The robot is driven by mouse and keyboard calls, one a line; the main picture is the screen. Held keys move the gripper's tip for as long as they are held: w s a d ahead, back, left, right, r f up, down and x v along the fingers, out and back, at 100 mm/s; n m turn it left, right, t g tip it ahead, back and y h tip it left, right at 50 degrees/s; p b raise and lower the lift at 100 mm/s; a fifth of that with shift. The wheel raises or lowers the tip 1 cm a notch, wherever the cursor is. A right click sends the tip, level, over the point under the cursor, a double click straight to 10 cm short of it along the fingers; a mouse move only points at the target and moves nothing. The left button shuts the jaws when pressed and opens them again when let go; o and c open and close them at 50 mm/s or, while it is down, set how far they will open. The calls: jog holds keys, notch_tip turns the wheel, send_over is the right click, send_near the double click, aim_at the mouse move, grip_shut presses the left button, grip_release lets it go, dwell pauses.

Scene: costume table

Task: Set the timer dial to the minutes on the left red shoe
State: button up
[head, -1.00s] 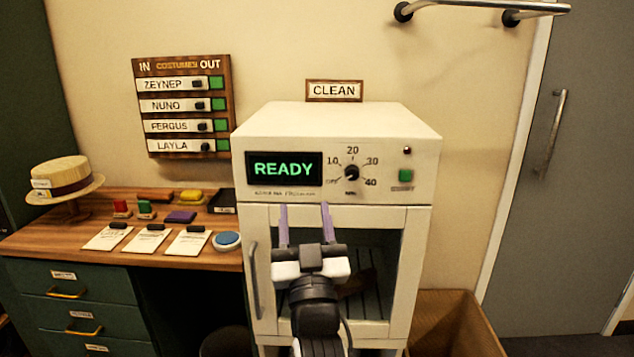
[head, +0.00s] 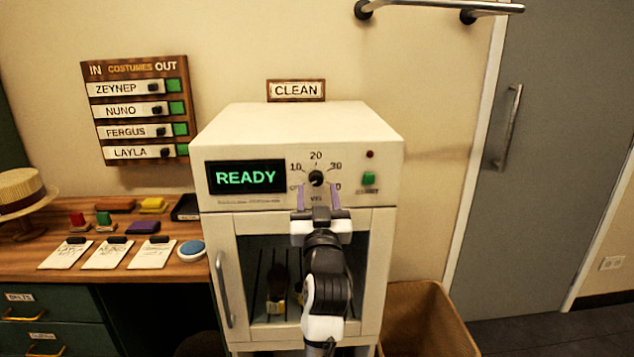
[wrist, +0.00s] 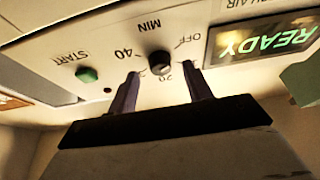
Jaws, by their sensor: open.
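The timer dial (head: 316,178) is a small black knob on the white cabinet's front panel, with printed marks 10, 20 and 30 showing around it. In the wrist view the fingers (wrist: 162,72) flank the dial with gaps; contact is not visible. A dark brown item with a pale tag (head: 275,304), perhaps a shoe, stands behind the cabinet window. Its writing is unreadable.
The cabinet (head: 300,125) has a READY display (head: 246,177), a green start button (head: 369,178) and a handle (head: 224,290). A desk (head: 30,262) with cards and a straw hat (head: 22,190) stands left. A bin (head: 425,300) stands right.

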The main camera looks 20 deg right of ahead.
jog(key=shift+x, duration=0.95)
jog(key=c, duration=1)
jog(key=shift+o, duration=0.2)
